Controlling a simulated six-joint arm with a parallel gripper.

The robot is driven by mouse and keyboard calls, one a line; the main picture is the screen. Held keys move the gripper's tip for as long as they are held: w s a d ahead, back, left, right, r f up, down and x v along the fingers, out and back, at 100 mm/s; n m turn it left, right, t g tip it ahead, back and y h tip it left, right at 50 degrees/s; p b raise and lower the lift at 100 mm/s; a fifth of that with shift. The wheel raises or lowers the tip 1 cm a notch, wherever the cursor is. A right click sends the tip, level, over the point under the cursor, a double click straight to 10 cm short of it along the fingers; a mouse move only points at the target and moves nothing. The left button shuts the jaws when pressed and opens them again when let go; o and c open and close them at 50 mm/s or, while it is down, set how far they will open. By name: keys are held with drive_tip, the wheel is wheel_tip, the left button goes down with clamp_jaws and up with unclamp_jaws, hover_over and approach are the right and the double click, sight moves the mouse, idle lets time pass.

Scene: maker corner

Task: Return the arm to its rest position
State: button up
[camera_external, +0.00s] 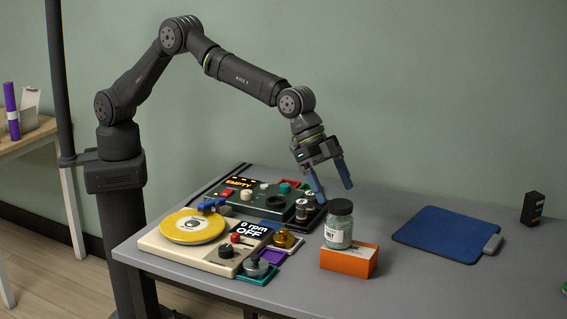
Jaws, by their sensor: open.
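My gripper (333,186) hangs at the end of my arm above the table, with its blue fingers spread apart and pointing down. Nothing shows between the fingers. It is behind and a little above a jar (339,226) with a dark lid and pale green contents. The jar stands upright on an orange box (349,262) with a white label. The arm is bent, reaching from its column at the left out over the table. Whether a finger touches anything cannot be told from this view.
On the grey table (420,285), a cream device with a yellow disc (192,227) and a display reading OFF stands at the left. A green panel (262,199) with knobs sits behind it. A blue mat (446,233) and small black box (532,208) lie right.

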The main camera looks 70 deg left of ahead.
drive_tip(key=v, duration=0.5)
drive_tip(key=x, duration=1.2)
drive_tip(key=shift+a+f, duration=0.1)
drive_tip(key=r, duration=0.5)
drive_tip(key=shift+s, duration=0.35)
drive_tip(key=s+r, duration=0.6)
drive_tip(key=s, duration=0.4)
drive_tip(key=n+t+y, duration=0.1)
drive_tip(key=n+t, duration=0.1)
drive_tip(key=n, duration=0.1)
approach(342, 205)
drive_tip(key=w+a+f, duration=0.5)
drive_tip(key=w, duration=0.3)
drive_tip(key=w+a+f, duration=0.2)
drive_tip(key=w+f, duration=0.4)
drive_tip(key=w, duration=0.3)
